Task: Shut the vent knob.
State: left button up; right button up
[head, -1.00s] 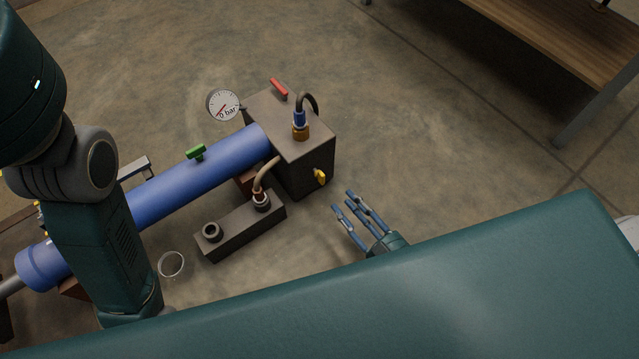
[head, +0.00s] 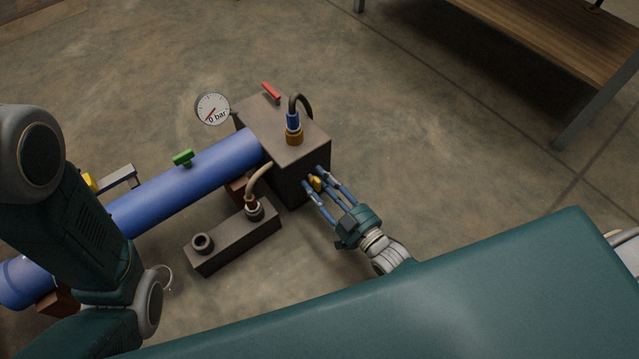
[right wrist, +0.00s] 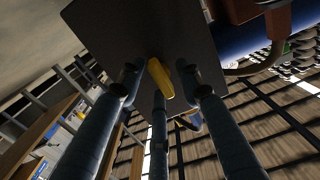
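The vent knob, a small yellow handle (head: 315,183), sits on the side face of a dark grey block (head: 303,147). My right gripper (head: 321,182) is at that face, with its blue fingers spread around the yellow knob. In the right wrist view the yellow knob (right wrist: 161,78) shows between the open fingers (right wrist: 158,85), in front of the block's dark face (right wrist: 150,35). I cannot tell whether any finger touches it. My left arm shows at the left of the head view, but its gripper is out of view.
A blue cylinder (head: 190,180) with a green handle (head: 183,158) runs left from the block. A gauge (head: 212,109) reads near 0 bar. A red lever (head: 271,91) and a hose fitting (head: 293,128) top the block. A low bar (head: 228,243) stands in front. A bench (head: 540,45) is at right.

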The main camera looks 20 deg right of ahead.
grip_shut()
